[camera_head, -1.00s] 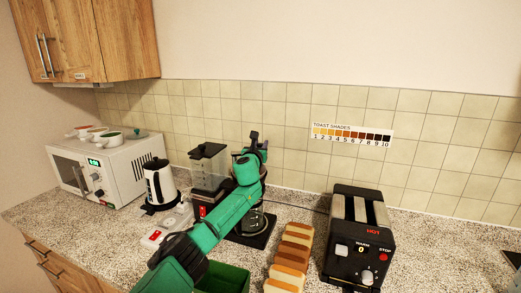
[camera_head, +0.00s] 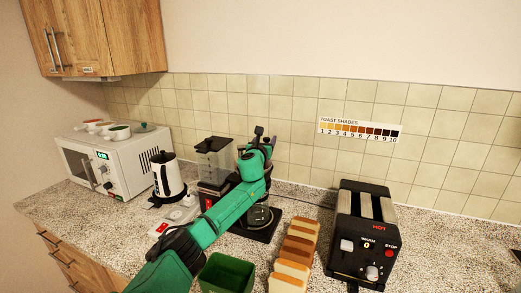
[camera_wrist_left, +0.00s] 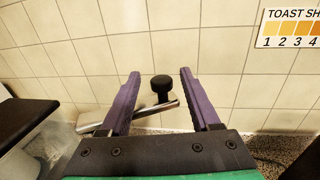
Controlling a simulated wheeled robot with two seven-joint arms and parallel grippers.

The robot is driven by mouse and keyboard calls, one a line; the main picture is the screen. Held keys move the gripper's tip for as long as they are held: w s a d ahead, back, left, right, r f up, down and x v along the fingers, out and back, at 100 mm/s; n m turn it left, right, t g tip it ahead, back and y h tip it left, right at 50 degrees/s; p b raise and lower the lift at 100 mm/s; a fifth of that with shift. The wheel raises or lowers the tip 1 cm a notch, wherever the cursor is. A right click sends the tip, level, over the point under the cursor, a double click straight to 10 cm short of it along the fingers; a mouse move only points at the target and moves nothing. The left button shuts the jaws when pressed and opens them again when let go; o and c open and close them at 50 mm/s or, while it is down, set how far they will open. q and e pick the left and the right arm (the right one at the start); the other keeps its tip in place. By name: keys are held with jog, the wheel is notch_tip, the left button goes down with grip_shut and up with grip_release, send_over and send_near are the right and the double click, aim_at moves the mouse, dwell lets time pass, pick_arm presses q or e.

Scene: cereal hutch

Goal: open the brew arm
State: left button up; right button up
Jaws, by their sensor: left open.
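The coffee maker stands on the counter with a clear water tank (camera_head: 214,160), a black base and a glass carafe (camera_head: 258,216). My left arm covers much of its upper part. In the left wrist view the brew arm shows as a silver bar (camera_wrist_left: 165,111), slanting up to the right, with a black knob (camera_wrist_left: 162,85) near it. My left gripper (camera_wrist_left: 159,74) is open, its purple fingers on either side of the knob, with gaps on both sides. In the head view the left gripper (camera_head: 266,140) is at the top of the machine. My right gripper is out of view.
A toaster (camera_head: 358,245) stands to the right, with bread slices (camera_head: 295,255) beside it. A green bin (camera_head: 227,272) is in front. A kettle (camera_head: 168,176) and a microwave (camera_head: 92,160) are to the left. The tiled wall is close behind the machine.

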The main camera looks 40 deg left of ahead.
pick_arm(q)
jog(key=b+v, duration=0.4)
jog(key=v, duration=0.8)
jog(key=shift+s+d+f, duration=0.15)
jog(key=shift+s+f, duration=0.05)
jog(key=shift+s, duration=0.05)
jog(key=shift+s+d+r, duration=0.2)
jog(key=shift+s+d, duration=0.05)
